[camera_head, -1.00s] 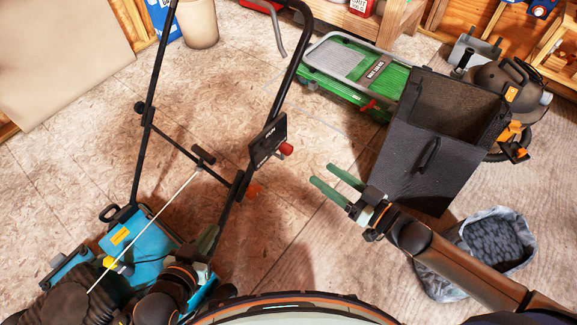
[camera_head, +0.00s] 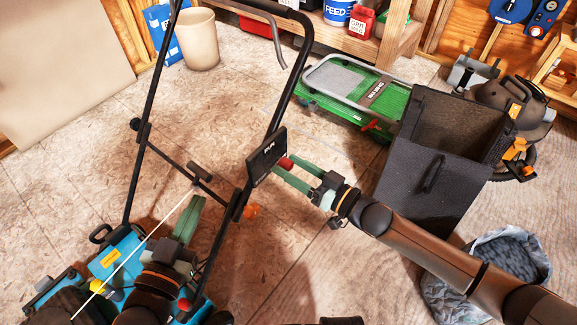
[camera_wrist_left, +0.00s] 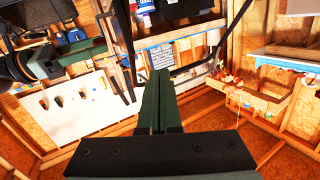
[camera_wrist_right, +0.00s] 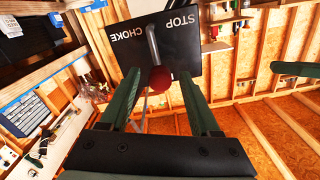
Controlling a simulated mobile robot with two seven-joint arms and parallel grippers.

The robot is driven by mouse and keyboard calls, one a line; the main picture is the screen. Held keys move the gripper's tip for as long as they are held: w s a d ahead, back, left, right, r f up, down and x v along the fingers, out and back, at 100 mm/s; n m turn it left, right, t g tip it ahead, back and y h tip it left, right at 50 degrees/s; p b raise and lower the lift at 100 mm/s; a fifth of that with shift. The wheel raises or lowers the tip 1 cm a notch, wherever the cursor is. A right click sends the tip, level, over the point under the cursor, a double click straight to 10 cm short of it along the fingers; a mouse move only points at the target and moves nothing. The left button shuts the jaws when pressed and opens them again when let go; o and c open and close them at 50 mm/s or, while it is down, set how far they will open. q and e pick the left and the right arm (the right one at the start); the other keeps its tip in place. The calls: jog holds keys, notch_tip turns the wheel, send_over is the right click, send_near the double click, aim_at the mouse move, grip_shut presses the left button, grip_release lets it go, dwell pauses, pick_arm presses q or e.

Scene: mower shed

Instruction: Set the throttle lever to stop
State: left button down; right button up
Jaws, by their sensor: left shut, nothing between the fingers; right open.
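The throttle lever's red knob (camera_head: 286,163) sticks out from the black control panel (camera_head: 266,157) on the mower's handlebar. In the right wrist view, the lever shows as a metal rod ending in the red knob (camera_wrist_right: 160,79). The panel (camera_wrist_right: 200,55) carries the words STOP and CHOKE; the lever's exact setting is unclear. My right gripper (camera_head: 281,173) is open, its fingertips either side of the knob, with no clear contact. My left gripper (camera_head: 194,201) is shut and empty, low between the handle bars above the blue mower deck (camera_head: 125,255).
The black handlebar (camera_head: 163,60) rises on both sides of my left gripper, with a crossbar and a thin white cord (camera_head: 150,235) near it. Open floor lies in front.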

jog(key=shift+w+a, duration=0.35)
jog(key=shift+a, duration=0.05)
grip_shut()
dwell(0.4)
